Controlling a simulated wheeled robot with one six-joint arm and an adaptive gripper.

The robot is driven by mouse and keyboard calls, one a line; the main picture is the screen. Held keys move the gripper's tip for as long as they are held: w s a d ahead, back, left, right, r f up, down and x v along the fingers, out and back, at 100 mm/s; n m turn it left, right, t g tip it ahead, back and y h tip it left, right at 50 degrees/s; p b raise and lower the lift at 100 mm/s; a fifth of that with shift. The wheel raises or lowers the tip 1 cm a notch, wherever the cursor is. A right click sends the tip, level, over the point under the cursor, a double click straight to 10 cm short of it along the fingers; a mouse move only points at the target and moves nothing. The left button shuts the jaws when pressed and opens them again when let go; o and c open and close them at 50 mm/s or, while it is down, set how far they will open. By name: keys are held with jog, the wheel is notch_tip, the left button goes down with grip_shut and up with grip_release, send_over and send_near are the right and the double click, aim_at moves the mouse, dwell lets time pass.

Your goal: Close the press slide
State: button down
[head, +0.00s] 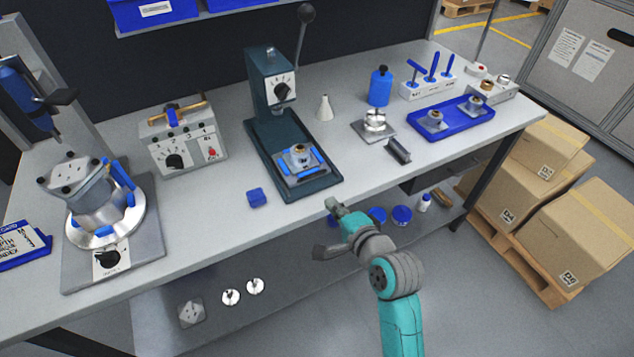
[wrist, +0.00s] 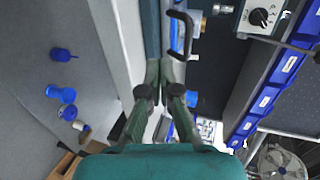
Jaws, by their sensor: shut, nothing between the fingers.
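The press (head: 268,85) is a dark green machine with a black-knobbed lever, standing mid-bench in the head view. Its slide (head: 316,172), a grey plate with blue edges, lies on the front part of the press base, out in front of the column. A grey housing with a brass-coloured ring (head: 299,155) sits on the slide. My gripper (head: 332,206) is at the bench's front edge, in front of and right of the slide, apart from it. In the wrist view my gripper (wrist: 159,76) has its fingers together with nothing between them.
A grey block (head: 398,151), a round metal part (head: 374,121) and a blue tray (head: 414,130) are to the right.

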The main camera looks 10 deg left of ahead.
aim_at(290, 146)
jog(key=x, duration=0.5)
jog(key=r+x, duration=0.1)
jog(key=x, duration=0.2)
jog(key=shift+w+a, duration=0.5)
jog(key=shift+w, duration=0.1)
jog(key=w+a, duration=0.3)
jog(key=w, duration=0.1)
jog(key=w+a, duration=0.3)
jog(key=w, duration=0.1)
jog(key=w+a, duration=0.2)
jog(key=w, duration=0.3)
jog(key=shift+a, duration=0.4)
